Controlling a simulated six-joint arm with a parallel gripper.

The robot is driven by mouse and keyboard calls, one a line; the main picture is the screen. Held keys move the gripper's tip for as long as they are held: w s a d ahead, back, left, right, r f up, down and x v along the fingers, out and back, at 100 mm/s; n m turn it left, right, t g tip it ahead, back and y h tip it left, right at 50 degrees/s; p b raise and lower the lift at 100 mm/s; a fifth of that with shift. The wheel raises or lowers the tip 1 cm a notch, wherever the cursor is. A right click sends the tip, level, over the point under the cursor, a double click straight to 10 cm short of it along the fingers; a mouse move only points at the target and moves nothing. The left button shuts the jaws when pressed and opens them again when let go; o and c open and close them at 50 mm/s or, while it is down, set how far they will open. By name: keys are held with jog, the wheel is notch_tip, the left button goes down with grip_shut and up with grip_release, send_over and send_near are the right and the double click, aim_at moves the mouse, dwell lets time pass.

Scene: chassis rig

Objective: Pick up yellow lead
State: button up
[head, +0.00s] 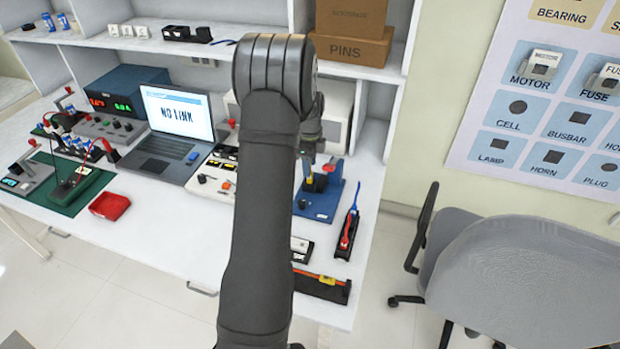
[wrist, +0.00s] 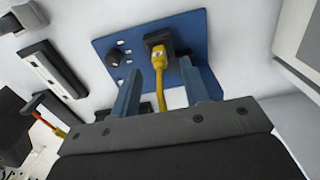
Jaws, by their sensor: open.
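The yellow lead (wrist: 159,75) shows in the wrist view, its yellow plug end at a dark socket block on a blue plate (wrist: 105,48) and its cable running down toward my gripper. My gripper (wrist: 158,72) is open, with one finger on each side of the lead; I cannot tell whether either finger touches it. In the head view the blue plate (head: 318,207) lies on the bench to the right of my arm. My gripper (head: 311,184) is over this plate there, and the lead is mostly hidden or too small to make out.
A black holder with a red and a blue lead (head: 347,230) lies right of the plate. A dark tray with an orange-yellow item (head: 322,283) is at the front edge. A laptop (head: 175,125) and a red tray (head: 110,206) stand left. A shelf with boxes (head: 348,50) is behind.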

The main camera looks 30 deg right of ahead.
notch_tip(320, 180, down, 5)
jog(key=shift+s+r, duration=0.1)
grip_shut()
jog(key=shift+r, duration=0.15)
